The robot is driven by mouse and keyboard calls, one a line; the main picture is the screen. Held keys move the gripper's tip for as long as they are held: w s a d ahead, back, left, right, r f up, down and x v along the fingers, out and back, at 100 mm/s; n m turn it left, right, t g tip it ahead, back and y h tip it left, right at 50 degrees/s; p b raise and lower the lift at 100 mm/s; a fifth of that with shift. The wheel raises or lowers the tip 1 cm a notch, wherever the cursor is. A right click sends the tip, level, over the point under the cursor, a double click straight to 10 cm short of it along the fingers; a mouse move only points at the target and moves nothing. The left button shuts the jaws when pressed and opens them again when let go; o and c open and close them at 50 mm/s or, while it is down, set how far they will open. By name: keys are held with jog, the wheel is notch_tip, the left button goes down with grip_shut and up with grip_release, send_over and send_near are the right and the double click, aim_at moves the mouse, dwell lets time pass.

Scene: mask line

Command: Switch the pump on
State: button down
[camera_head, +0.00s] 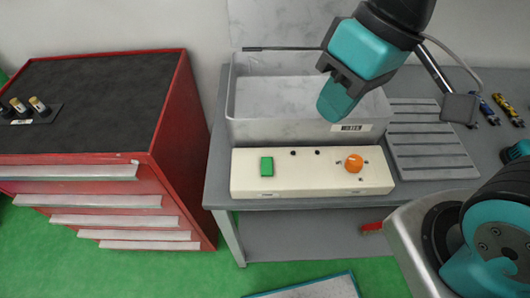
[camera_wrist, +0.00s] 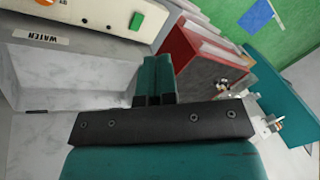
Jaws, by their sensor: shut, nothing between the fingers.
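A cream control box (camera_head: 310,182) lies along the front of the grey bench. It carries a green square button (camera_head: 267,166) at its left and an orange round knob (camera_head: 354,163) at its right, with two small black dots between. In the wrist view the green button (camera_wrist: 137,21) shows at the top, and the orange knob (camera_wrist: 45,2) is cut by the top edge. My gripper (camera_head: 332,104) is shut and empty, above the grey basin (camera_head: 245,128) behind the box. It is apart from the button and the knob. No pump is clearly in view.
A label reading WATER (camera_wrist: 40,37) is on the basin's front wall. A ridged grey tray (camera_head: 432,150) lies right of the box. A red drawer cabinet (camera_head: 165,130) with a dark top stands left, across a narrow gap. A thin lamp-like arm (camera_head: 459,106) stands at the right.

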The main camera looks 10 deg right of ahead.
jog(key=w+a+f+m+h, duration=0.1)
jog(key=w+a+f+m, duration=0.15)
jog(key=w+f, duration=0.2)
jog(key=m+h, duration=0.3)
jog(key=m, duration=0.3)
send_over(266, 160)
notch_tip(266, 160, down, 7)
jog(key=shift+r, duration=0.2)
notch_tip(266, 160, down, 14)
jog(key=shift+p, duration=1.2)
